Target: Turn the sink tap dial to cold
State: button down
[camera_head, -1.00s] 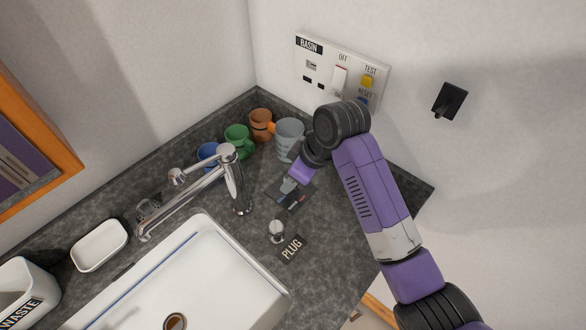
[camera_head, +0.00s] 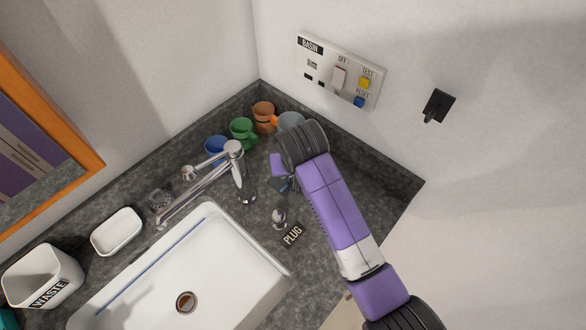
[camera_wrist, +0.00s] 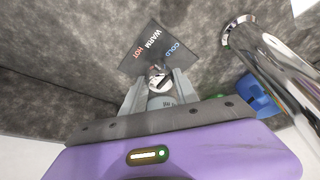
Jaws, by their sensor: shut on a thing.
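The tap dial (camera_wrist: 158,84) is a small silvery knob in the wrist view, in front of a dark label plate (camera_wrist: 150,48) that reads COLD, WARM and HOT. My gripper (camera_wrist: 157,92) is shut on the dial, with one grey finger on each side. I cannot tell exactly which word the dial points to.
The white basin (camera_head: 262,268) lies front left.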

jog(key=shift+m+h, duration=0.3)
jog(key=shift+m, duration=0.3)
jog(key=c, duration=0.9)
grip_release()
jog(key=shift+c, duration=0.2)
jog(key=b+v, duration=0.1)
jog(key=v, duration=0.7)
jog(key=shift+w, duration=0.1)
